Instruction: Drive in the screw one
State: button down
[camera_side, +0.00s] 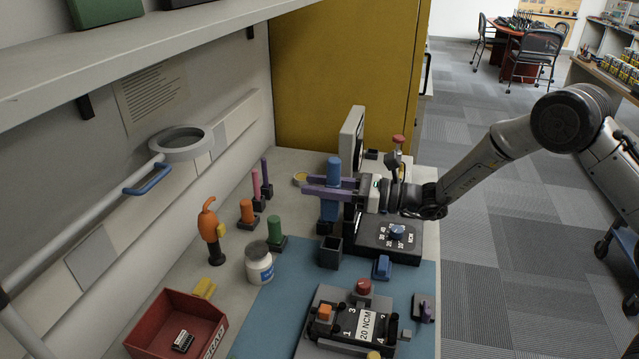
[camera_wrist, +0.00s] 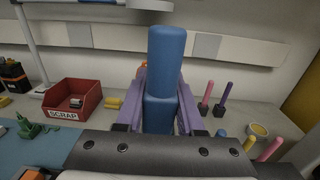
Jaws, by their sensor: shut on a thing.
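My gripper (camera_side: 328,189), with purple fingers, is shut on an upright blue tool (camera_side: 333,170) with a thick cylindrical handle. The tool also stands between the fingers in the wrist view (camera_wrist: 165,65). Its lower end is just above or behind an open black holder (camera_side: 330,252); I cannot tell the exact gap. The black fixture (camera_side: 345,325), marked 1 to 4 and labelled 20 NCM, lies on the blue mat. An orange block (camera_side: 325,312) is near the 1 and a red knob (camera_side: 364,286) near the 3. Screw one itself is too small to make out.
A black unit with a blue dial (camera_side: 398,231) marked NCM stands right of the holder. A white jar (camera_side: 259,262), green tool (camera_side: 275,232) and orange tools (camera_side: 209,228) stand to the left. A red SCRAP bin (camera_side: 178,325) is front left. The blue mat (camera_side: 275,320) has bare room.

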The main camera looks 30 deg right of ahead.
jog(key=s+a+r+n+g+y, duration=0.15)
jog(key=s+a+n+g, duration=0.35)
jog(key=s, duration=0.5)
jog(key=s+a+r+n+g+y, duration=0.1)
jog(key=s+a+n+g+y, duration=0.25)
jog(key=s+a+g, duration=0.5)
jog(key=shift+t+h, duration=0.3)
jog(key=shift+t, duration=0.35)
jog(key=shift+s+d+f, duration=0.3)
jog(key=shift+d+f, duration=0.15)
jog(key=shift+f, duration=0.4)
jog(key=shift+s+d+f, duration=0.3)
jog(key=shift+d+f, duration=0.1)
jog(key=shift+f, duration=0.4)
jog(key=shift+s+d+f, duration=0.3)
jog(key=shift+d+f, duration=0.15)
jog(key=shift+f, duration=1.2)
jog(key=shift+r, duration=2.65)
jog(key=shift+w, duration=0.1)
